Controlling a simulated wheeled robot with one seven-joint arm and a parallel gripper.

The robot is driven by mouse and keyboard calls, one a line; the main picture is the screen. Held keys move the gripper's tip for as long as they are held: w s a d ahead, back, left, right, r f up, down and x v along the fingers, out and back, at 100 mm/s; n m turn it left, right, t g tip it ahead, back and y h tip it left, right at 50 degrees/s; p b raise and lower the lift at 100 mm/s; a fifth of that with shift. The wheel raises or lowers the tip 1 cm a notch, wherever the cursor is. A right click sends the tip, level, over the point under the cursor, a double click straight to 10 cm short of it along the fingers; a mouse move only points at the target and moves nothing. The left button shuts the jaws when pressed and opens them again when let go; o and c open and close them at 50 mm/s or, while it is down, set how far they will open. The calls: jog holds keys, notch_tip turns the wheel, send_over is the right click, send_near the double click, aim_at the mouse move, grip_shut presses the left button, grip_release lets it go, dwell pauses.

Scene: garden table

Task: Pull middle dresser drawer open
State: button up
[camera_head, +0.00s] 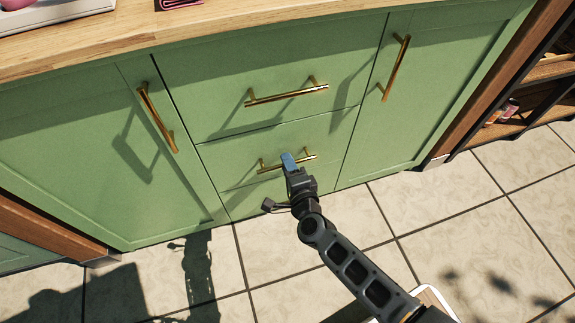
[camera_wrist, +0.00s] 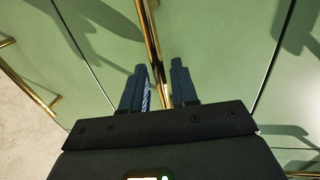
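The green dresser has a column of drawers at its middle in the head view. The drawer under the top one (camera_head: 235,155) is shut, its front flush, with a horizontal brass bar handle (camera_head: 308,157). My gripper (camera_head: 288,160) is at this handle, near its middle. In the wrist view the brass handle (camera_wrist: 150,35) runs between the two dark fingers of my gripper (camera_wrist: 159,85). The fingers are apart, one on each side of the bar, with a visible gap to it on the right. The gripper body hides the handle's near part.
The top drawer (camera_head: 220,75) above has its own brass handle (camera_head: 287,95). Green doors with brass handles flank the drawers on the left (camera_head: 155,115) and right (camera_head: 396,68). A wooden countertop (camera_head: 220,15) lies above. The tiled floor (camera_head: 470,230) in front is mostly clear.

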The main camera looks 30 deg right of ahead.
jog(key=shift+w, duration=0.4)
jog(key=shift+c, duration=0.3)
grip_shut()
